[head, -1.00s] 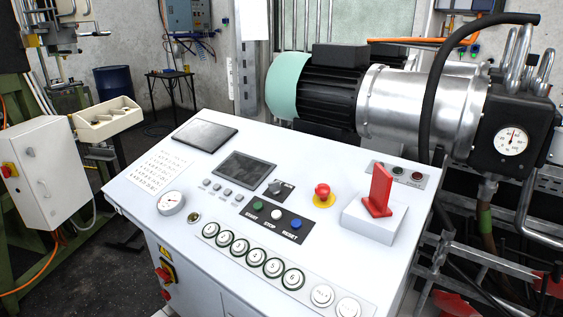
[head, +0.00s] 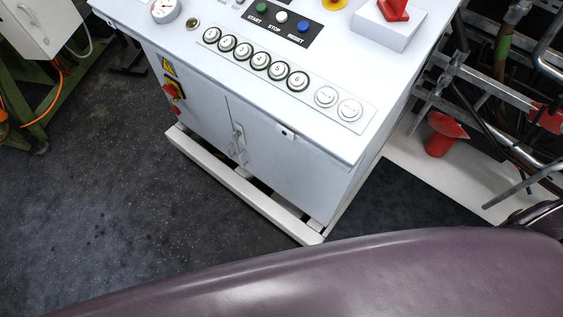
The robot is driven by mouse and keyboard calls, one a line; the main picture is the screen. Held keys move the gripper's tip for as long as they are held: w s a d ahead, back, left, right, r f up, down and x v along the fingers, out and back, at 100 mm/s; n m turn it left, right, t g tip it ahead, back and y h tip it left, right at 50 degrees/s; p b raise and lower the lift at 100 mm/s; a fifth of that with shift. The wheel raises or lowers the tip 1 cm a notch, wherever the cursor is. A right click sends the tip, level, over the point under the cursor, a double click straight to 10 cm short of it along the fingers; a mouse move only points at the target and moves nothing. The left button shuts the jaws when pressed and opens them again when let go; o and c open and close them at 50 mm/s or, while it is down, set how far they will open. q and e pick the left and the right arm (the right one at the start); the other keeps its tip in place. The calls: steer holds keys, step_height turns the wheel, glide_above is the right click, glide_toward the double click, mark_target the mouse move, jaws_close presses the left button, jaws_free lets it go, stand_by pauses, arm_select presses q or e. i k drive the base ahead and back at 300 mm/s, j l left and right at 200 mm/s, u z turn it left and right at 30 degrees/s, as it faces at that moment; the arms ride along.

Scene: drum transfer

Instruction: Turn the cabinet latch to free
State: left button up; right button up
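The white control cabinet (head: 200,90) stands in the upper middle of the head view, its sloped panel on top and its front doors below. A small metal latch handle (head: 238,133) sits on the front at the seam between the doors, with another small metal piece just under it. The exact angle of the latch is too small to tell. A small dark fitting (head: 286,132) shows on the upper edge of the right door. Neither of my grippers is in view.
Numbered push buttons (head: 255,61) line the panel's front edge. A red rotary switch (head: 173,91) projects from the cabinet's left front. A white plinth rail (head: 240,190) runs along its foot. Dark floor (head: 90,200) is clear at left. Pipes and a red cone (head: 445,133) crowd the right.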

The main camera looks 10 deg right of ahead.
mark_target(235, 135)
steer(key=i+j+z, duration=0.15)
steer(key=z, duration=0.15)
steer(key=j+z, duration=0.35)
steer(key=i+j+z, duration=0.1)
steer(key=j+z, duration=0.2)
